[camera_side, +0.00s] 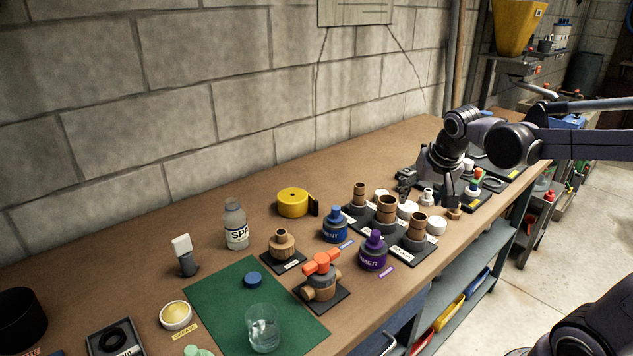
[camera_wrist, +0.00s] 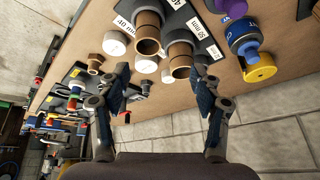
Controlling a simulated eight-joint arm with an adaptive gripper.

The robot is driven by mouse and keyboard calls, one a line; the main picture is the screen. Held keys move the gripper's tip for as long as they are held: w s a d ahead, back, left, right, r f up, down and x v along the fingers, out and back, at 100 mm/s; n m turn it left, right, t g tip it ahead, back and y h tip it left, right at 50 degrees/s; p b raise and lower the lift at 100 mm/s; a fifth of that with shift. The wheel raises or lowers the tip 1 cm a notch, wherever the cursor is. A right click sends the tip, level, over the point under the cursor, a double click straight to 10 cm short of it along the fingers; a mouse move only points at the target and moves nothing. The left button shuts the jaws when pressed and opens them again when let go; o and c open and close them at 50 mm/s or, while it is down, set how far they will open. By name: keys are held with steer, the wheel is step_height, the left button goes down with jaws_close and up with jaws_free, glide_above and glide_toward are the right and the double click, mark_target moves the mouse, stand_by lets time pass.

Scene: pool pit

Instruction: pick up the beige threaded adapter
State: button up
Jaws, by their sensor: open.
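A small tan-brown fitting (camera_wrist: 95,63) with a wider collar stands on the bench in the wrist view, left of my left finger; it looks like the beige threaded adapter. In the side view the fitting (camera_side: 454,213) shows near the bench's front edge, just below my gripper. My gripper (camera_wrist: 163,80) is open and empty, its fingers pointing at the bench. In the side view my gripper (camera_side: 428,192) is over the right part of the bench, close to several white caps. The fitting is outside the gap between the fingers. Its threads are too small to make out.
Brown pipe pieces (camera_side: 387,209) stand in dark labelled holders left of my gripper. White caps (camera_side: 436,225) crowd around them. A purple bottle (camera_side: 373,250), a blue bottle (camera_side: 335,224) and yellow tape (camera_side: 292,202) stand further left. The block wall runs along the back.

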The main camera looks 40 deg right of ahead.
steer(key=w+d+f+m+g+h, duration=0.15)
steer(key=d+m, duration=0.35)
steer(key=d, duration=0.5)
steer(key=d+f+m+g, duration=0.3)
steer(key=d+m, duration=0.1)
steer(key=d, duration=0.5)
steer(key=x, duration=1)
steer(key=shift+w+d, duration=0.1)
steer(key=shift+d, duration=0.15)
steer(key=shift+r, duration=0.1)
steer(key=c, duration=1.2)
